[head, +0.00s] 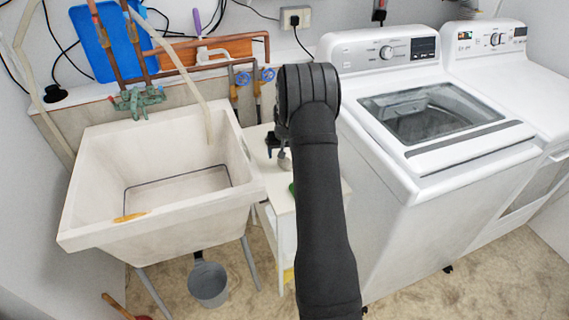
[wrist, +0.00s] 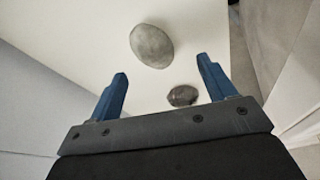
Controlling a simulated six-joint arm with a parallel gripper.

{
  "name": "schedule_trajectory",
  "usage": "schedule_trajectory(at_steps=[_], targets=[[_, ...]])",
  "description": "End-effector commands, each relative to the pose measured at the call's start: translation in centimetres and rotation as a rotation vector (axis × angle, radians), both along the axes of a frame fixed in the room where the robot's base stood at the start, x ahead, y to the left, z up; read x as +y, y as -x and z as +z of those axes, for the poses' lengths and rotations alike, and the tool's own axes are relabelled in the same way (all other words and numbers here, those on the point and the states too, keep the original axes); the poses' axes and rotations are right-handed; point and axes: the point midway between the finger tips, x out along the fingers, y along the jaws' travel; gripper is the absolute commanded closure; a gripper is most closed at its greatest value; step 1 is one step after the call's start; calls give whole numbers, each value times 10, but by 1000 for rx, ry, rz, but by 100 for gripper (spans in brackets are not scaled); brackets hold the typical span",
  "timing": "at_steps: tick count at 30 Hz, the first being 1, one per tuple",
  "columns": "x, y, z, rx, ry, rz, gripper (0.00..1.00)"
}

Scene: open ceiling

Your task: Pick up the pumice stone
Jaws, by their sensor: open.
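In the wrist view, two grey rounded stone-like objects are on a white surface. The larger, lighter oval one (wrist: 152,46) is just beyond the fingertips, between their lines. A smaller, darker, mottled one (wrist: 183,96) lies nearer, between the fingers and closer to the right finger. I cannot tell for sure which is the pumice stone. My gripper (wrist: 162,68) is open, with its two blue fingers apart and nothing held. In the head view my dark arm hides much of the small white stand (head: 284,228), and a grey object (head: 285,161) shows beside the arm.
A white washing machine (head: 395,185) stands close on the right. Copper pipes (head: 168,55) run behind. A grey bucket (head: 208,284) is under the sink.

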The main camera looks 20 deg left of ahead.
Motion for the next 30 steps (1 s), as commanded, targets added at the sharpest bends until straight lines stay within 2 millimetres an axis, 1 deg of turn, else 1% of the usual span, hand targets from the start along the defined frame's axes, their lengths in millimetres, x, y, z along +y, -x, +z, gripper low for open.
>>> schedule_trajectory(at_steps=[5, 9, 13, 16, 23, 24, 29, 30], targets=[[-1, -3, -12, 2, 1, -1, 24], [-4, -9, -34, 2, 1, -2, 24], [-1, -12, -48, 1, 1, 0, 24], [0, -14, -53, -1, -1, 0, 24], [0, -14, -54, -2, -1, 0, 24], [0, -14, -54, -2, -1, 0, 32], [0, -14, -54, -1, -1, -1, 63], [0, -14, -54, -1, -1, -1, 71]])
